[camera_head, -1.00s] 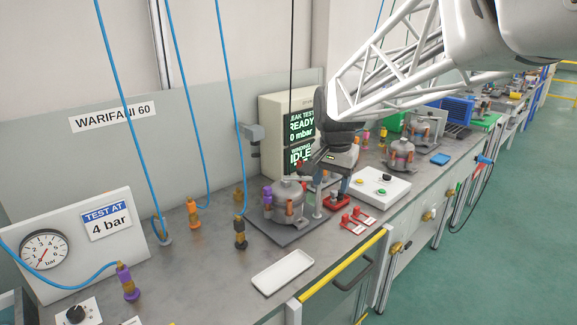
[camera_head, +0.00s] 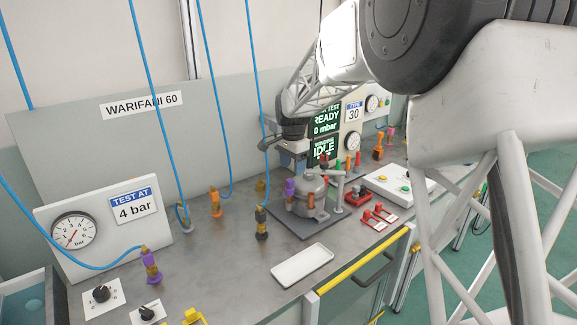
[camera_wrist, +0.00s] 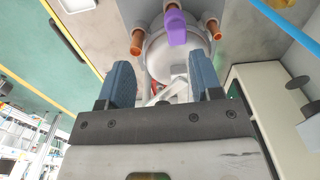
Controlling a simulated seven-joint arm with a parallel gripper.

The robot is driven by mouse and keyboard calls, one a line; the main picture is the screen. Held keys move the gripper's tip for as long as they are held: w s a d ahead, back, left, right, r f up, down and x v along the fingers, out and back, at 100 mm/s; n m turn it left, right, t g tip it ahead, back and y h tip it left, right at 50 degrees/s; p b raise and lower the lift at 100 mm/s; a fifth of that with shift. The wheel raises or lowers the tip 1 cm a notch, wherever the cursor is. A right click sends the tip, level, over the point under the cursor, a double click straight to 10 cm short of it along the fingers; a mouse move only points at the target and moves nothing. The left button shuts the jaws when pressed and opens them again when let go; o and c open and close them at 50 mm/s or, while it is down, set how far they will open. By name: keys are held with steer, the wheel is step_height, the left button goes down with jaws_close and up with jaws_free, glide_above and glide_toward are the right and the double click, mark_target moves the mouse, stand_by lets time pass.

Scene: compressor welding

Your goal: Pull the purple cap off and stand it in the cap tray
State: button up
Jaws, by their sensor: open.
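The purple cap (camera_head: 290,188) stands upright on the left side of a grey compressor (camera_head: 311,184), which sits on a dark plate. In the wrist view the purple cap (camera_wrist: 176,27) lies ahead of the fingers, between two copper-coloured stubs. My gripper (camera_wrist: 162,82) is open and empty, with its blue fingers spread apart. It is above and behind the compressor in the head view, and does not appear to touch the cap. An empty white tray (camera_head: 302,265), which looks like the cap tray, lies on the bench in front of the compressor.
A purple-and-gold connector (camera_head: 151,266) on a blue hose stands at the left, near the gauge panel (camera_head: 103,230). Orange (camera_head: 215,202) and black (camera_head: 261,223) connectors stand left of the compressor. Red clips (camera_head: 378,214) and a white button box (camera_head: 398,184) are right. Blue hoses hang behind.

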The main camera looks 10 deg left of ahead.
mark_target(288, 180)
steer(key=shift+w+a+f, duration=0.6)
steer(key=shift+w+a, duration=0.1)
steer(key=shift+a, duration=0.2)
steer(key=shift+f, duration=3.9)
jaws_close()
steer(key=c, duration=0.7)
jaws_free()
jaws_close()
